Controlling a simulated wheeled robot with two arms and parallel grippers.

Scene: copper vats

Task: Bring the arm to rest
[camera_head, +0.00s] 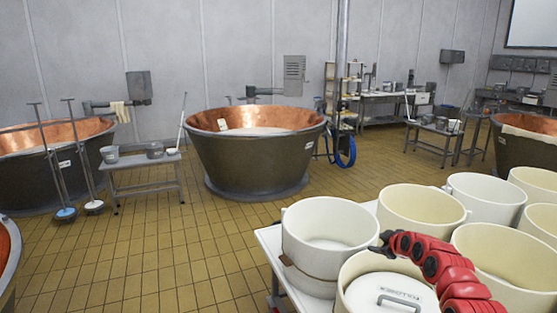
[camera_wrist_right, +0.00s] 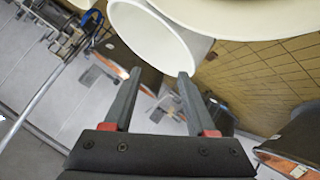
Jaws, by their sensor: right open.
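My right arm (camera_head: 437,262) is red and comes in from the lower right in the head view, above cream tubs. My right gripper (camera_wrist_right: 158,78) shows best in the right wrist view: its two dark fingers are apart, with nothing between them. In the head view only its small dark end shows, by the rim of a cream tub; whether it touches the rim I cannot tell. My left gripper is in neither view.
Cream tubs (camera_head: 330,226) crowd a white table (camera_head: 271,238) under and around my right arm; one holds a lid with a grey handle (camera_head: 399,301). A copper vat (camera_head: 256,160) stands beyond. The tiled floor (camera_head: 180,250) left of the table is clear.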

